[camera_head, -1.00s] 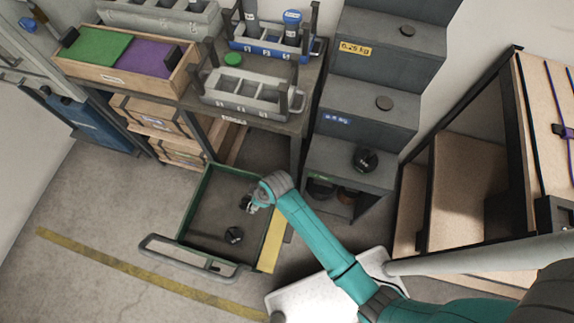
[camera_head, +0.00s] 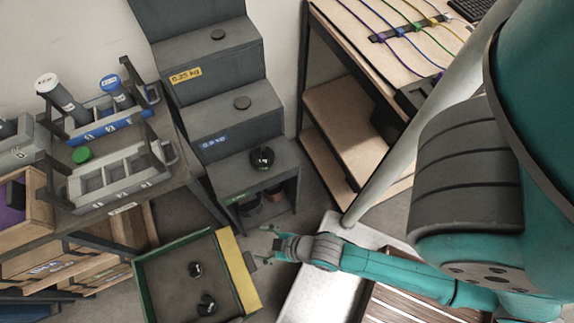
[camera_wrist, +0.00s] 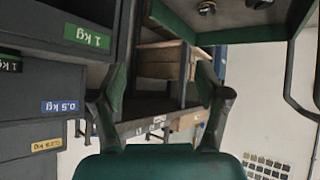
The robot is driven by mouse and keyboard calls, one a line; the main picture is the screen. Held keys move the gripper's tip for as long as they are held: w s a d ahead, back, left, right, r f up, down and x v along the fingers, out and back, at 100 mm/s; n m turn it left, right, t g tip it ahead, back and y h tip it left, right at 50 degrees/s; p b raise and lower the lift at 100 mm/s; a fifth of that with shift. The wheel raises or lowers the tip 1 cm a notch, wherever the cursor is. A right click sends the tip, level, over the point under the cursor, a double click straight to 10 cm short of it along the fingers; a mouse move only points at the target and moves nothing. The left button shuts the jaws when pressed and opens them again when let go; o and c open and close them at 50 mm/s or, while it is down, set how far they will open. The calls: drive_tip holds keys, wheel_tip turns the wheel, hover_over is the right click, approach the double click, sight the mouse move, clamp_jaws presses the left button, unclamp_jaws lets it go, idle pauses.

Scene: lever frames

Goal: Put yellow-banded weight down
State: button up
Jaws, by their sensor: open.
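Two dark round weights lie in the green-rimmed cart tray (camera_head: 140,290): an upper weight (camera_head: 195,269) and a lower weight (camera_head: 206,304). I cannot make out a yellow band on either. My gripper (camera_head: 268,245) is just right of the tray's yellow side, apart from the weights. In the wrist view my gripper (camera_wrist: 160,90) is open with nothing between its fingers. The tray's green wall (camera_wrist: 175,20) and a weight (camera_wrist: 206,8) show at the top. A black weight (camera_head: 262,158) stands on the lowest step of the grey stepped rack (camera_head: 205,105).
The rack carries a yellow 0.25 kg label (camera_head: 186,75), a blue 0.5 kg label (camera_head: 214,140) and, in the wrist view, a green 1 kg label (camera_wrist: 87,36). A workbench with grey holders (camera_head: 120,180) stands left; a wooden shelf (camera_head: 345,115) stands right.

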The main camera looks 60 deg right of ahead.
drive_tip(key=s+d+r+m+t, duration=0.1)
drive_tip(key=s+r, duration=0.2)
drive_tip(key=r, duration=0.4)
drive_tip(key=s+d+r+m+t+h, duration=0.1)
drive_tip(key=s+r, duration=0.3)
drive_tip(key=r, duration=0.4)
drive_tip(key=s+d+r+m+t+h, duration=0.1)
drive_tip(key=s+d+r+m+t, duration=0.1)
drive_tip(key=r, duration=0.6)
drive_tip(key=shift+s+t, duration=0.6)
drive_tip(key=shift+s, duration=0.45)
